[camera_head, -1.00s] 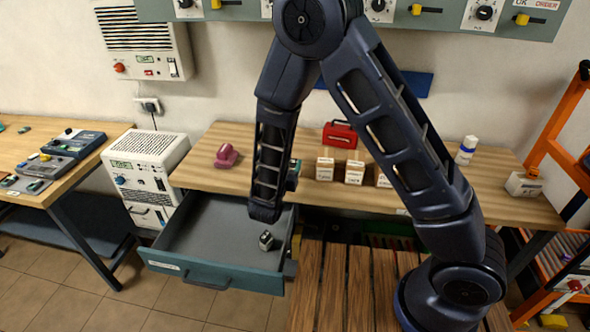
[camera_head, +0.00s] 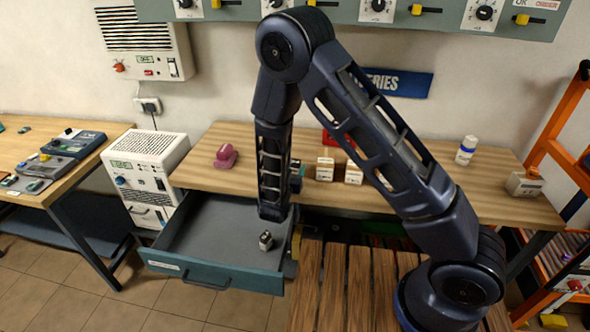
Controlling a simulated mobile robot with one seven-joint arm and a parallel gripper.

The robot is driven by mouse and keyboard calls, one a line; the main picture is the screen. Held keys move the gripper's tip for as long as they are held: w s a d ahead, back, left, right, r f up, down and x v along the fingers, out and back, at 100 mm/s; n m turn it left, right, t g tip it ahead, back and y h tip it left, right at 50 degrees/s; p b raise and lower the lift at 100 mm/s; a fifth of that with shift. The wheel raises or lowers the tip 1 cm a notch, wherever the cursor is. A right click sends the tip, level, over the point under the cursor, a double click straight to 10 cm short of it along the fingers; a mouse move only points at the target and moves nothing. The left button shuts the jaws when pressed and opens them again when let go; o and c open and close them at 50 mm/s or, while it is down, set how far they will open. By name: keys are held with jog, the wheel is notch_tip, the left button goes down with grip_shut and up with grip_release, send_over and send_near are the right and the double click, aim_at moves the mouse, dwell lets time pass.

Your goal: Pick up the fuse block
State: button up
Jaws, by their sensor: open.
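A small block with dark sides and a pale top (camera_head: 265,241) lies in the open drawer (camera_head: 205,279), near its right front part. It looks like the fuse block, but it is too small to be sure. My forearm comes down over the right side of the drawer, and its lower end appears just above and behind the block. I see nothing holding the block.
The workbench (camera_head: 205,170) carries a pink object (camera_head: 225,156), pale boxes (camera_head: 325,169), a partly hidden red case and a white bottle (camera_head: 466,150). A white power unit (camera_head: 145,170) stands left of the drawer. The drawer's left side is bare. An orange rack stands far right.

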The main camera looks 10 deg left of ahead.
aim_at(294, 165)
jog(key=w, duration=0.5)
jog(key=shift+d+f, duration=0.1)
jog(key=shift+d, duration=0.3)
jog(key=shift+s, duration=0.1)
jog(key=c, duration=1.1)
